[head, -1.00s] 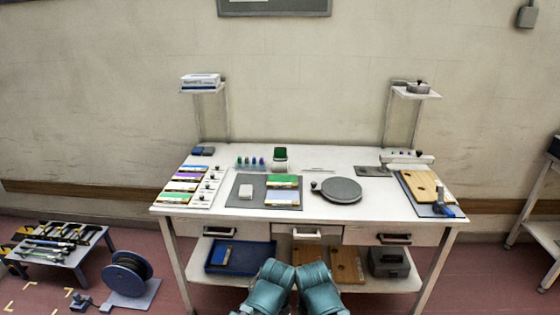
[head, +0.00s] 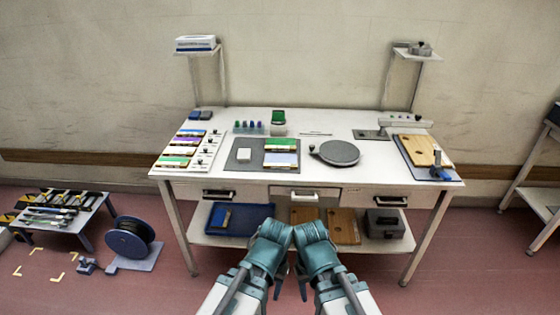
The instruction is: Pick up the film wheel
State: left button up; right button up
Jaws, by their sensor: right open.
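A dark blue wheel on a low grey stand, which looks like the film wheel (head: 128,240), is on the red floor left of the workbench. Both my arms are folded in front of the bench, well to the right of the wheel and apart from it. My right gripper (head: 302,284) points down, open and empty, with its fingers seen small and partly hidden by the arm. My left gripper (head: 278,284) hangs beside it; its jaws are too hidden to tell.
The white workbench (head: 340,182) carries a round grey plate (head: 339,153), coloured cards and a wooden board (head: 420,151). A low tool table (head: 80,228) stands left of the wheel. A small block (head: 88,266) lies by the stand. Floor between wheel and arms is mostly clear.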

aim_at(278, 118)
jog(key=i+j+z, duration=0.3)
jog(key=i+j, duration=0.35)
jog(key=i, duration=0.15)
